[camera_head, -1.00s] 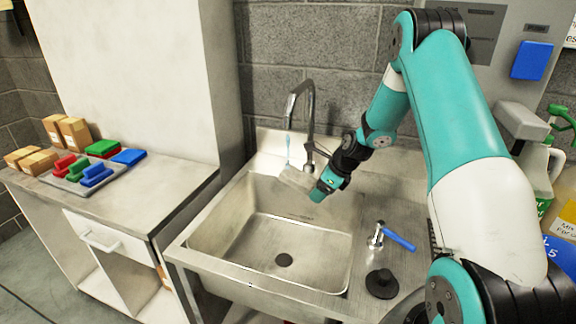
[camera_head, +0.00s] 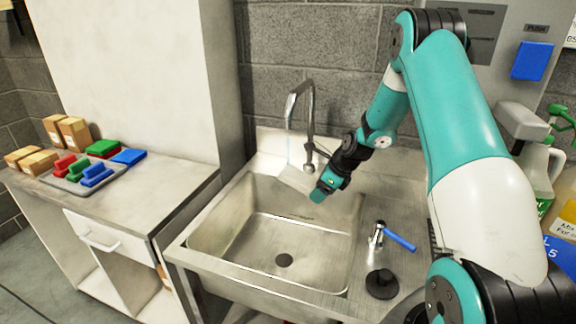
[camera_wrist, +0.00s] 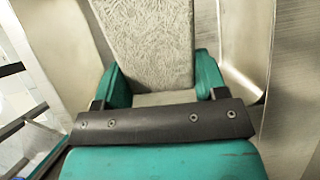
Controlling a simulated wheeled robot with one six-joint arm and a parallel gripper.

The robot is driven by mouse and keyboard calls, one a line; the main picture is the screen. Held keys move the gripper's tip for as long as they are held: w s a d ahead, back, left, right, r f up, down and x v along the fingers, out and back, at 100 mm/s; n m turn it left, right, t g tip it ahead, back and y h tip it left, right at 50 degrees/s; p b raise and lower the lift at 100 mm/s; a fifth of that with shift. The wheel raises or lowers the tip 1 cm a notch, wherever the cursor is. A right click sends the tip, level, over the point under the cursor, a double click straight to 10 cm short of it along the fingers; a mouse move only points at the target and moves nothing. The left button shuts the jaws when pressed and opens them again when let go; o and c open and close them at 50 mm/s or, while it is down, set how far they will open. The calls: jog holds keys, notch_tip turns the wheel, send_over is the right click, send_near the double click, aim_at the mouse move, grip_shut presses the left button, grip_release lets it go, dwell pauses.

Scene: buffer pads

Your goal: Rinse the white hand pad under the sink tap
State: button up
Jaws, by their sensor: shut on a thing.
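My gripper (camera_head: 316,189) is shut on the white hand pad (camera_head: 297,179) and holds it over the back of the steel sink (camera_head: 250,281), below the tap (camera_head: 311,110). In the wrist view, the white pad (camera_wrist: 150,42) shows a rough, textured face and sticks out between the teal fingers of my gripper (camera_wrist: 160,78). Whether the water touches the pad is hard to tell. The pad's far end is cut off in the wrist view.
A blue-handled lever (camera_head: 398,240) and a black plug-like piece (camera_head: 381,283) are on the sink's right ledge. Bottles (camera_head: 540,165) stand at the far right. Red, green and blue pads lie on a tray (camera_head: 62,182) on the left counter. The basin floor is clear.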

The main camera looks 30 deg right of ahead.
jog(key=s+d+p, duration=0.2)
jog(key=s+d, duration=0.5)
jog(key=s, duration=0.3)
dwell(0.4)
dwell(0.4)
notch_tip(320, 180, up, 8)
jog(key=p, duration=0.5)
jog(key=a+f+n+g+h+b, duration=0.1)
jog(key=a+f+n+g, duration=0.2)
jog(key=a+n, duration=0.4)
jog(key=s+a+f+n+g+h+b, duration=0.1)
jog(key=a+f+n+g, duration=0.3)
jog(key=a+n, duration=0.4)
jog(key=a+f+n+g+h+b, duration=0.1)
jog(key=a+f+n, duration=0.4)
jog(key=n, duration=0.9)
jog(key=shift+s+a+f+g+b, duration=0.35)
jog(key=shift+a+g+b, duration=0.4)
jog(key=shift+a+g, duration=0.75)
jog(key=shift+w+a, duration=0.1)
jog(key=shift+a, duration=0.1)
